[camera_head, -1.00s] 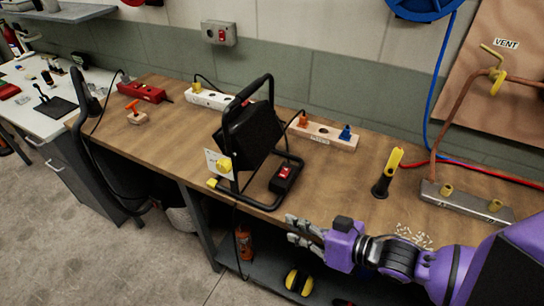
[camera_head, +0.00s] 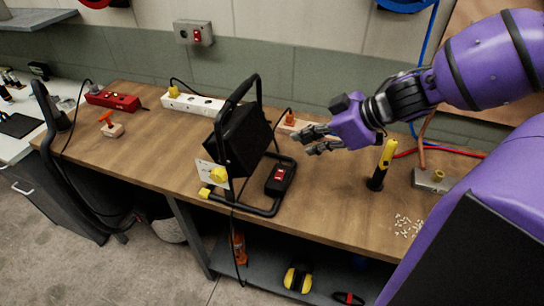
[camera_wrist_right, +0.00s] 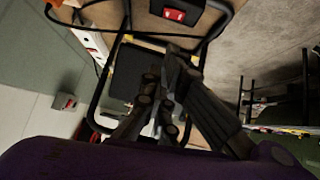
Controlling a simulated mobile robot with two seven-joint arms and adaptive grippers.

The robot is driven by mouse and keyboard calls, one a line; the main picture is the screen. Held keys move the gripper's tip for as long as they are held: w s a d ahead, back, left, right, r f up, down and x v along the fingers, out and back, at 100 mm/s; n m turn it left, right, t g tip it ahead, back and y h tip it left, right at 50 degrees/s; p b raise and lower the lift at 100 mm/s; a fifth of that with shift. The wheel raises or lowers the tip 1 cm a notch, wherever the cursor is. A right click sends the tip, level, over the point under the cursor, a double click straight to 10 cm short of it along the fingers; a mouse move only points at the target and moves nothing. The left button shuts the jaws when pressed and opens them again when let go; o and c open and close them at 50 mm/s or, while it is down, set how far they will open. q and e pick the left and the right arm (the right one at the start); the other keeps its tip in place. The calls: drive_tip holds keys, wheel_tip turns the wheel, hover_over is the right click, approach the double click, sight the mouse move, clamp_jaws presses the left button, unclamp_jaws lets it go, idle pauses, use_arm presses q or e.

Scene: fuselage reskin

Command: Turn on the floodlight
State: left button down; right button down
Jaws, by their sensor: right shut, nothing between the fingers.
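The black floodlight (camera_head: 240,140) stands on the wooden workbench in its tubular frame, its front facing away from me. A black switch box with a red rocker switch (camera_head: 279,176) sits at the right of its base. The red switch also shows at the top of the right wrist view (camera_wrist_right: 174,14). My right gripper (camera_head: 308,139) is shut and empty, above the bench to the right of the floodlight and beyond the switch box, apart from both. In the wrist view its dark fingers cover part of the floodlight's frame. My left gripper is not in view.
A white power strip (camera_head: 195,103), a red power strip (camera_head: 112,101) and a wall switch box (camera_head: 193,33) are behind and left. A yellow-black torch (camera_head: 383,165) stands right of the floodlight, with small white bits (camera_head: 406,226) nearby.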

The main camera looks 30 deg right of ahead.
sight(281, 170)
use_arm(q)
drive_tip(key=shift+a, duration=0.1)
use_arm(e)
drive_tip(key=shift+w+d+r, duration=0.1)
drive_tip(key=shift+d+r, duration=0.05)
drive_tip(key=shift+r, duration=0.2)
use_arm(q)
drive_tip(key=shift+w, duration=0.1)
